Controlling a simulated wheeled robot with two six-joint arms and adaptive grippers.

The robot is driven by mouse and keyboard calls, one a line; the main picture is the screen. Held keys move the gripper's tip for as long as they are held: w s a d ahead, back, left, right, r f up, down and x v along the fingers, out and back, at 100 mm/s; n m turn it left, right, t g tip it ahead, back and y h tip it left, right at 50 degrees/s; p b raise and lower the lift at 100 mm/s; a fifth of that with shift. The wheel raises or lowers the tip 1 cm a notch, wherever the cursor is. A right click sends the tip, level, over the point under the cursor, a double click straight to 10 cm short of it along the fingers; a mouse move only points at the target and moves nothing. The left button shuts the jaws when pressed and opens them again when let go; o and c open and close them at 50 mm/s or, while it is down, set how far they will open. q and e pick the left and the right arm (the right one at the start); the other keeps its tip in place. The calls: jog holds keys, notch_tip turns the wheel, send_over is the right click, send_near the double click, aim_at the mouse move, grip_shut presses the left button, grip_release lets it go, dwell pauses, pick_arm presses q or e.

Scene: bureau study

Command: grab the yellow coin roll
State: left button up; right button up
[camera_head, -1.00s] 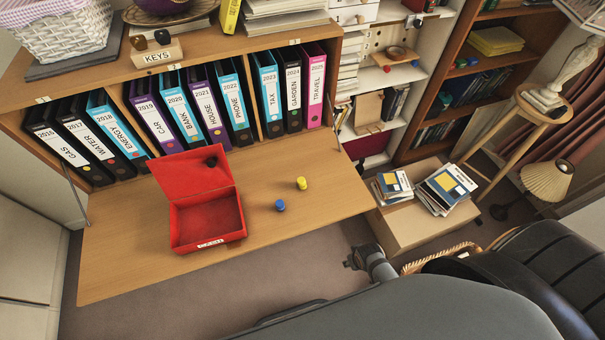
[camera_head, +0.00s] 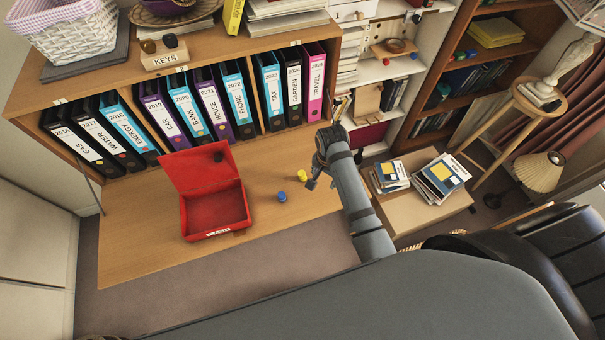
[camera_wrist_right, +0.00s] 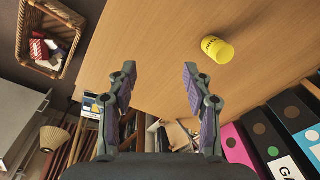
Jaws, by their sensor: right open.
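The yellow coin roll (camera_head: 302,178) stands on the wooden desk flap (camera_head: 140,235), right of the blue coin roll (camera_head: 282,196). My right gripper (camera_head: 312,183) is just right of the yellow roll in the head view, its fingers pointing down toward the flap. In the right wrist view the yellow roll (camera_wrist_right: 217,49) shows beyond the fingertips, up and to the right. My right gripper (camera_wrist_right: 158,72) is open, with nothing between its fingers. My left gripper is not in view.
An open red cash box (camera_head: 215,208) sits on the flap left of the rolls. A row of ring binders (camera_head: 210,108) stands behind it. A cardboard box with booklets (camera_head: 415,205) is at the right. The flap's left part is bare.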

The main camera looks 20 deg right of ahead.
aim_at(302, 173)
jog(key=w+a+r+m, duration=0.2)
jog(key=w, duration=0.1)
jog(key=w+a+r+m+g, duration=0.1)
jog(key=w+a+r+m, duration=0.2)
jog(key=shift+r, duration=0.15)
notch_tip(302, 173, down, 5)
jog(key=shift+r+p, duration=0.15)
jog(key=shift+p, duration=0.4)
jog(key=shift+f, duration=0.3)
jog(key=shift+a+f, duration=0.1)
jog(key=shift+f, duration=0.25)
notch_tip(302, 173, down, 4)
jog(key=shift+a+f+p, duration=0.15)
jog(key=shift+f+p, duration=0.1)
jog(key=shift+p, duration=0.25)
jog(key=shift+r, duration=0.1)
grip_shut()
